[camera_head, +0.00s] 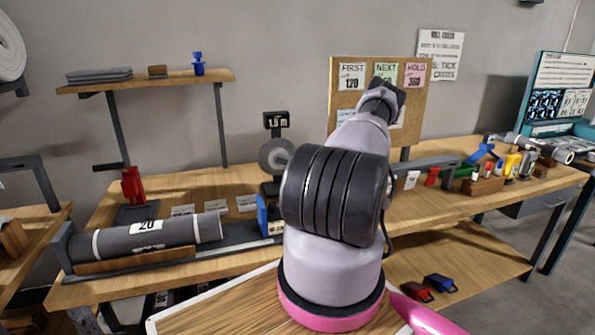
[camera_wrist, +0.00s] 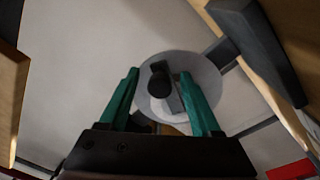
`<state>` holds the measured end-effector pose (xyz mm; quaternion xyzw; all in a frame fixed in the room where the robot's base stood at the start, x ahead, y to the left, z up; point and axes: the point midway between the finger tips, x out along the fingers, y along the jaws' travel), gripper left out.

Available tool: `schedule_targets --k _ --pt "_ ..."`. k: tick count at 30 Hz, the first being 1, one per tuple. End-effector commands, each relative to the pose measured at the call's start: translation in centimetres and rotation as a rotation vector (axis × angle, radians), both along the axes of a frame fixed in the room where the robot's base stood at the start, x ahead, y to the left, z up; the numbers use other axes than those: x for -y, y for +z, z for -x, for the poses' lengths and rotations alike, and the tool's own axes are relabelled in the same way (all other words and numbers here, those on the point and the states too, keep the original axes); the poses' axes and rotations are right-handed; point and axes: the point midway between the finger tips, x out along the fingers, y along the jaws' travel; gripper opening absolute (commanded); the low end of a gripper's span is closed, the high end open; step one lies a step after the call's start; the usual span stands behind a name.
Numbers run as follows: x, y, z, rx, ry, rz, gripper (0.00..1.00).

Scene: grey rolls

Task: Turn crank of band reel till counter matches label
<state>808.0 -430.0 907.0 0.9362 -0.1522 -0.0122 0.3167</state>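The band reel is a grey disc (camera_head: 277,157) on a dark stand on the bench in the head view, left of my arm. A black counter (camera_head: 276,120) above it seems to read 1.5 m. In the wrist view the disc (camera_wrist: 207,78) lies ahead of my gripper (camera_wrist: 160,74). The dark crank with its round knob (camera_wrist: 160,84) shows between the two green fingers. The fingers are open, with gaps beside the knob; I cannot tell its depth between them. A grey roll (camera_head: 185,236) on the left bears a label (camera_head: 147,227) reading 20. My arm hides the gripper in the head view.
A cork board (camera_head: 342,108) behind my arm holds cards reading FIRST, NEXT and HOLD. A red tool (camera_head: 132,185) stands behind the roll. A blue block (camera_head: 263,215) stands at the roll's right end. Several tools and a wooden block (camera_head: 483,185) crowd the bench's right.

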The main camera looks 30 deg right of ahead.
Motion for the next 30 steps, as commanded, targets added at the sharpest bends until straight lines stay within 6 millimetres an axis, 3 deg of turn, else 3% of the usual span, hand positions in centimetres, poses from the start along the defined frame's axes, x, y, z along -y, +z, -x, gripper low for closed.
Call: schedule_targets --k 11,24,30 --pt "-0.2 -0.1 0.8 -0.001 0.001 0.001 0.64" --pt "-2.5 -0.7 8.5 -0.002 0.000 -0.002 0.64" --pt "-3.1 -0.8 10.1 0.000 0.000 0.000 0.64"
